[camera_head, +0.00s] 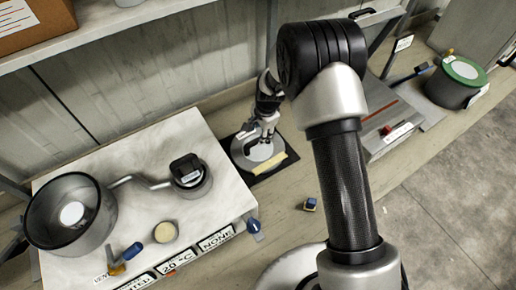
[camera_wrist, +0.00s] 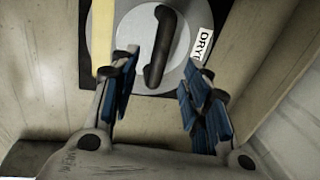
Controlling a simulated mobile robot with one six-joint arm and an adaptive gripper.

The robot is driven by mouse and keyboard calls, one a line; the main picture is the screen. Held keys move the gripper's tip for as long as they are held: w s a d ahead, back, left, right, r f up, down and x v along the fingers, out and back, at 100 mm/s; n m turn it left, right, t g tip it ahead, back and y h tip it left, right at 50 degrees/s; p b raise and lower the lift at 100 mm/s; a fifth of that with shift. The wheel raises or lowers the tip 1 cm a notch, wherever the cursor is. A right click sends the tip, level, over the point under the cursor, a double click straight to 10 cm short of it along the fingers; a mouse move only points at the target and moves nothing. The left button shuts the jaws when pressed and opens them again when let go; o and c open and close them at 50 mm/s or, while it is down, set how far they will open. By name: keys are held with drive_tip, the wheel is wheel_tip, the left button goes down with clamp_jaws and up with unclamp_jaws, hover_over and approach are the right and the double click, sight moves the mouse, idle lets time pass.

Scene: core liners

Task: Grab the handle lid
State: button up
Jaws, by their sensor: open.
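The handle lid (camera_wrist: 133,28) is a round grey disc with a dark bar handle (camera_wrist: 160,45), lying on a black mat (camera_wrist: 145,5). In the head view the lid (camera_head: 245,158) is on the mat beside the white table, partly hidden by my gripper (camera_head: 262,137). My gripper (camera_wrist: 160,68) is open and empty, with blue pads on its fingers. In the wrist view the near end of the handle appears between the fingertips; contact is not visible, and I cannot tell the height gap.
A white table (camera_head: 125,205) at left holds a large grey pot (camera_head: 98,225) and a small vessel (camera_head: 193,187). A yellow strip (camera_wrist: 103,35) and a DRY label (camera_wrist: 203,42) flank the lid. A small blue block (camera_head: 311,203) lies on the wooden surface.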

sight(258, 139)
drive_tip(key=f, duration=0.5)
drive_tip(key=w+a+f+b, duration=0.1)
drive_tip(key=f, duration=0.1)
drive_tip(key=shift+w+f, duration=0.1)
drive_tip(key=shift+f, duration=0.2)
clamp_jaws()
idle(0.7)
drive_tip(key=shift+r, duration=0.1)
